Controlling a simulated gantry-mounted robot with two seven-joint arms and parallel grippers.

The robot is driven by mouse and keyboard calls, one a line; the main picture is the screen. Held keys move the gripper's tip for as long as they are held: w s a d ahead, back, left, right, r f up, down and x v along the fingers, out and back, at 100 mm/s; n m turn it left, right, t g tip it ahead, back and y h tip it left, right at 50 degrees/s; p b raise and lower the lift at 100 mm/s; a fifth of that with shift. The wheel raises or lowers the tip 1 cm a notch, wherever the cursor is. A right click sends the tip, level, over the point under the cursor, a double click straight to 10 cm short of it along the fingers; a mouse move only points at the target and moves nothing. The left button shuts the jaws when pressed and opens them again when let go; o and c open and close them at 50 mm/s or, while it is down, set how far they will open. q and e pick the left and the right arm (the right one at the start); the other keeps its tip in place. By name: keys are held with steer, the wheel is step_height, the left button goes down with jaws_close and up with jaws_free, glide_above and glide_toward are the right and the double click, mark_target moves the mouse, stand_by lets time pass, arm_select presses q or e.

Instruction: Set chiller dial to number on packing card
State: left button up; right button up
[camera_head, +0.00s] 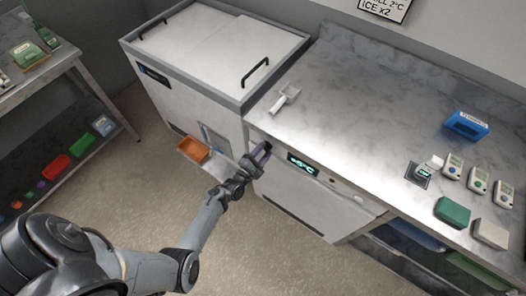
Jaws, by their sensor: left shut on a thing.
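The chiller's front panel (325,180) runs under the steel counter and carries a lit display (303,163), whose digits are too small to read surely, though "°C" shows. My left gripper (264,151) is at the panel's left end, left of the display, shut on the chiller dial, which its fingers mostly hide. The packing card (385,8) is on the wall at the top, cut off by the frame; its visible lines read "…ILL 2°C" and "ICE x2". My right gripper is not in view.
A white chest with a lid (215,45) stands left of the counter, with an orange bin (193,149) at its front. A scoop (285,98), a blue box (466,125), several small devices (453,165) and a green box (452,212) lie on the counter. A shelf stands at far left.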

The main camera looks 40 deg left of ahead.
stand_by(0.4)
arm_select(q)
steer(key=o, duration=1)
steer(key=shift+o, duration=0.2)
steer(key=s+d+p, duration=0.1)
steer(key=s, duration=0.9)
steer(key=shift+s, duration=0.4)
